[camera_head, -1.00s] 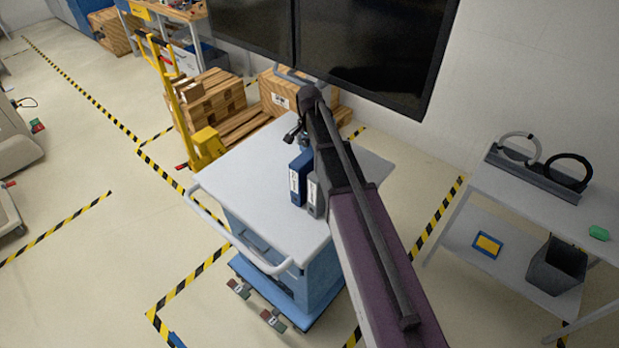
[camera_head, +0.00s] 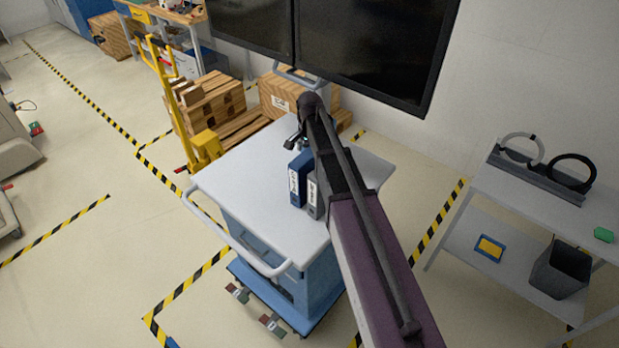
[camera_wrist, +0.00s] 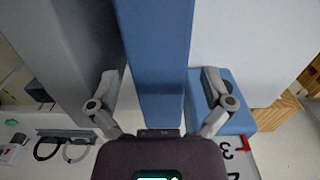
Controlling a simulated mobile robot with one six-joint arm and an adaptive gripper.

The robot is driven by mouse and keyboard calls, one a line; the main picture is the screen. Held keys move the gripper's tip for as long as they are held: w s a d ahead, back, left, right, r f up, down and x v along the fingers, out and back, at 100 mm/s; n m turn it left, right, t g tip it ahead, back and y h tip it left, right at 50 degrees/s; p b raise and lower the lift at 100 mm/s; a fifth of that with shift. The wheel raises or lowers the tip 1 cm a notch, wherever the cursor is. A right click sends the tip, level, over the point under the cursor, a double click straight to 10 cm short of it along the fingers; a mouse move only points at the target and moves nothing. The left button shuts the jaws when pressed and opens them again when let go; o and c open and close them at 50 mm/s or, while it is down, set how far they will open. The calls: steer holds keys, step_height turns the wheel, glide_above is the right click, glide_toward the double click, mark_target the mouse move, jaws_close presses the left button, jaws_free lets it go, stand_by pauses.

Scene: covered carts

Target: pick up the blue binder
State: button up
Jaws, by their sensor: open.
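The blue binder (camera_head: 297,183) stands upright on the grey top of the cart (camera_head: 245,190), its white-labelled spine facing me. A grey binder (camera_head: 315,198) stands upright close on its right. My gripper (camera_head: 297,138) is just beyond the binders, partly hidden behind my arm. In the wrist view the blue binder (camera_wrist: 158,50) runs down the middle, between the spread fingers of my gripper (camera_wrist: 160,80). The fingers are open, one on each side of it. The grey binder (camera_wrist: 75,55) is beyond the left finger. I cannot tell whether either finger touches a binder.
A side table (camera_head: 530,195) with a dark bin (camera_head: 560,270) on its lower shelf stands at the right. Large dark screens (camera_head: 370,50) hang behind the cart. A yellow pallet truck (camera_head: 205,145) and wooden boxes (camera_head: 215,100) are behind left. The cart top's left half is clear.

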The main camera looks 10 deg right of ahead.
steer(key=shift+f+b, duration=1.1)
steer(key=shift+f, duration=0.35)
steer(key=c, duration=1.4)
